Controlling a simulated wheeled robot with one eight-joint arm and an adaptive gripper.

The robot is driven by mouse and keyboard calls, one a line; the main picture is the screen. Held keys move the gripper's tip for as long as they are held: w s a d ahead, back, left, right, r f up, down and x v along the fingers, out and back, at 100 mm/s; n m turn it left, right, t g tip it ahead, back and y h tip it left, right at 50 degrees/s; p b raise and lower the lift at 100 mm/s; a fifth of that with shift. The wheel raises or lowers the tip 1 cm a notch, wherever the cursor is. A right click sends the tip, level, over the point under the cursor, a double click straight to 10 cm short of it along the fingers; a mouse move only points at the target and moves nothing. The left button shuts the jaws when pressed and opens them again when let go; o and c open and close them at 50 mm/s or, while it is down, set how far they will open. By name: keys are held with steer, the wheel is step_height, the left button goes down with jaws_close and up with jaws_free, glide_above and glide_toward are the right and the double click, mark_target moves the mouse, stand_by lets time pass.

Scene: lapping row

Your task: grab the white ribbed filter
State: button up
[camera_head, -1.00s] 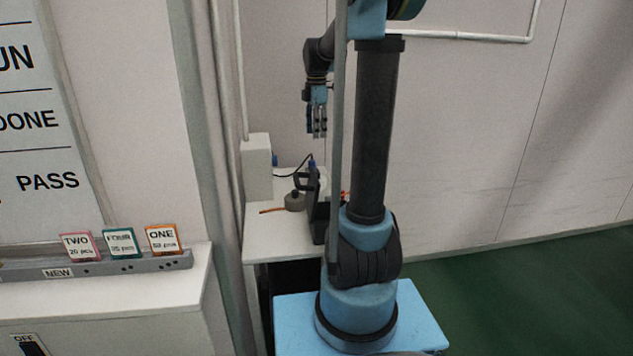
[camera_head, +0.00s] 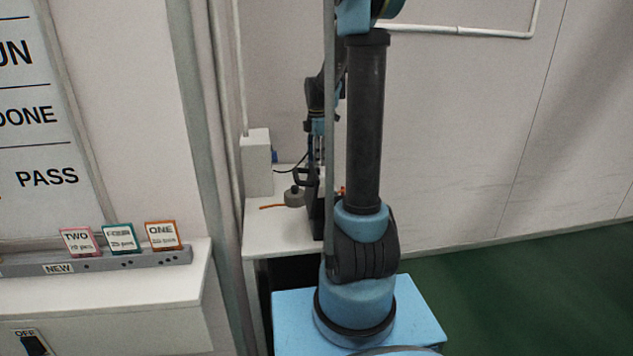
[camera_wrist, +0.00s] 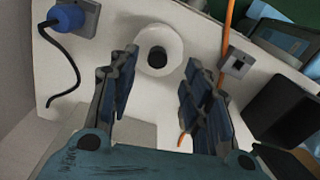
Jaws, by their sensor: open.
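A round white piece with a dark knob at its centre (camera_wrist: 172,36) lies on the white bench in the wrist view, just beyond and between my fingertips. It is the likeliest white filter, but I cannot make out ribs. What seems to be the same piece looks greyer in the head view (camera_head: 294,198), left of a dark upright object. My gripper (camera_wrist: 160,62) is open and empty, its two blue-padded fingers apart. In the head view my gripper (camera_head: 317,155) hangs above the bench, partly hidden by a grey pole.
The white bench (camera_head: 270,235) also bears a dark upright object (camera_head: 313,205) close to the round piece. An orange cable (camera_wrist: 228,28) passes a small grey block (camera_wrist: 237,63) right of my fingers. A blue plug with black cord (camera_wrist: 68,18) is at upper left.

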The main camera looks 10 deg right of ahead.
steer(key=shift+w+d+f, duration=0.1)
steer(key=shift+f, duration=1.15)
steer(key=shift+w+f, duration=0.1)
steer(key=shift+f, duration=1.15)
steer(key=shift+c, duration=0.6)
jaws_close()
